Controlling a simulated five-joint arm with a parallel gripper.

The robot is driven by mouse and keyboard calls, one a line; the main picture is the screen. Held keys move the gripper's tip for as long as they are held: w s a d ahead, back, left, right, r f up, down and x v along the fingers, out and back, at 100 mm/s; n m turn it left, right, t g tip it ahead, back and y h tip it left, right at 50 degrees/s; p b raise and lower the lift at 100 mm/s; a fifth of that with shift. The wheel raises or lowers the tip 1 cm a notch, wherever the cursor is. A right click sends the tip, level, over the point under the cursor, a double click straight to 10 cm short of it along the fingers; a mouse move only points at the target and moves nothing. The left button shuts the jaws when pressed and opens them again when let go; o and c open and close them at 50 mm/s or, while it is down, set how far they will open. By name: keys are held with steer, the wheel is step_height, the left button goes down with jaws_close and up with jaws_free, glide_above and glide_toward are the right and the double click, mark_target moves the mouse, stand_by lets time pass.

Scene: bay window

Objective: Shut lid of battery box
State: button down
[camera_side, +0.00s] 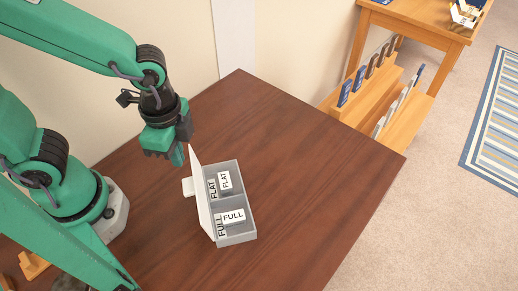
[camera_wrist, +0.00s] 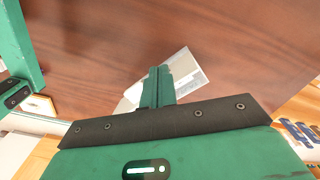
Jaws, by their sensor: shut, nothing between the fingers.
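The grey battery box (camera_side: 242,237) sits on the brown table, with two compartments labelled FLAT and FULL. A white block marked FLAT (camera_side: 225,181) lies in the far compartment and one marked FULL (camera_side: 233,216) in the near one. Its pale lid (camera_side: 202,196) stands open, roughly upright along the box's left side. My gripper (camera_side: 178,158) is shut and empty, above and just left of the lid's far end, apparently apart from it. In the wrist view my shut fingers (camera_wrist: 158,84) hide part of the box (camera_wrist: 184,64).
The table (camera_side: 310,170) is clear to the right of the box. A wooden rack (camera_side: 355,115) with blue and brown items stands beyond the table's edge, with a striped rug (camera_side: 492,130) further right.

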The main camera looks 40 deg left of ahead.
steer(key=w+d, duration=0.5)
steer(key=w, duration=0.3)
steer(key=shift+d, duration=0.3)
stand_by(3.2)
steer(key=shift+w+f, duration=0.1)
steer(key=shift+f, duration=2.95)
stand_by(0.6)
